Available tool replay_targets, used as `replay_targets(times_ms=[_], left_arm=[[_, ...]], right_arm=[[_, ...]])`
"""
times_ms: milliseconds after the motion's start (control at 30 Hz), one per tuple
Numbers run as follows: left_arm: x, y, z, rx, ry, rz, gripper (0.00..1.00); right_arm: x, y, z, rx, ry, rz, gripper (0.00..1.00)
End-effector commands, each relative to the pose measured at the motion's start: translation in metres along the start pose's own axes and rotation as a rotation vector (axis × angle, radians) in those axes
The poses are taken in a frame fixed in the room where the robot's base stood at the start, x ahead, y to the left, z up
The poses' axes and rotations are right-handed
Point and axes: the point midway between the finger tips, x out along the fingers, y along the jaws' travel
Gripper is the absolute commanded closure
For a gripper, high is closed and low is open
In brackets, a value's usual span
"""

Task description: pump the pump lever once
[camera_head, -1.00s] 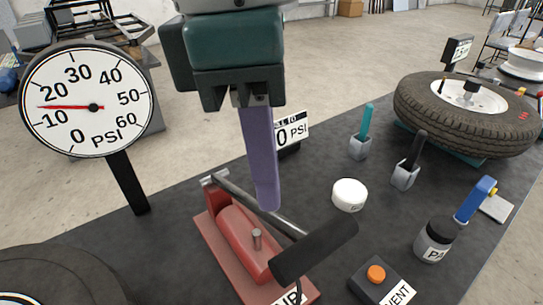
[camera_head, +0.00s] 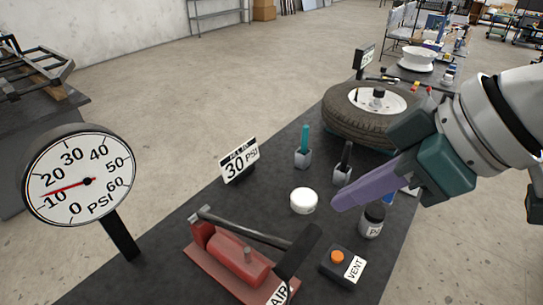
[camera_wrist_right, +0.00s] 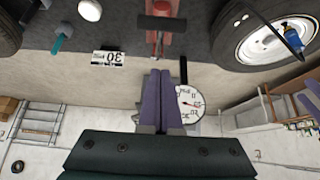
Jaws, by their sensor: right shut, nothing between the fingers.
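The red pump (camera_head: 232,262) sits on the dark bench in the lower middle of the head view, with an "AIR" label at its front. Its pump lever, a grey rod with a black grip (camera_head: 297,252), lies low and slanted across the pump. The pressure gauge (camera_head: 80,182) stands at left; its red needle points between 10 and 20. My right gripper (camera_head: 338,203) has purple fingers closed together and empty, in the air right of the lever and apart from it. The fingers also show shut in the wrist view (camera_wrist_right: 160,75). My left gripper is out of view.
A "30 PSI" sign (camera_head: 239,160) stands behind the pump. A white round cap (camera_head: 303,201), a dark jar (camera_head: 371,220) and an orange-button vent box (camera_head: 341,266) are to the right. A tyre (camera_head: 338,113) lies farther back, with teal (camera_head: 303,146) and black-handled tools nearby.

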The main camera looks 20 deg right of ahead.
Motion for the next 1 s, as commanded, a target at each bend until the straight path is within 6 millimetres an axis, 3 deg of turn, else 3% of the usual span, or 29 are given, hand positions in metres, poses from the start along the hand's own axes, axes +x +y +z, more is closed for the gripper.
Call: replay_targets(times_ms=[467, 1000], left_arm=[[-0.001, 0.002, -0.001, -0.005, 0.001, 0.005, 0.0], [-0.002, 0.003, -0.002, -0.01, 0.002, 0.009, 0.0]], right_arm=[[0.006, 0.001, 0.0, 0.005, 0.002, 0.001, 1.0], [0.102, 0.0, 0.001, 0.003, 0.0, 0.001, 1.0]])
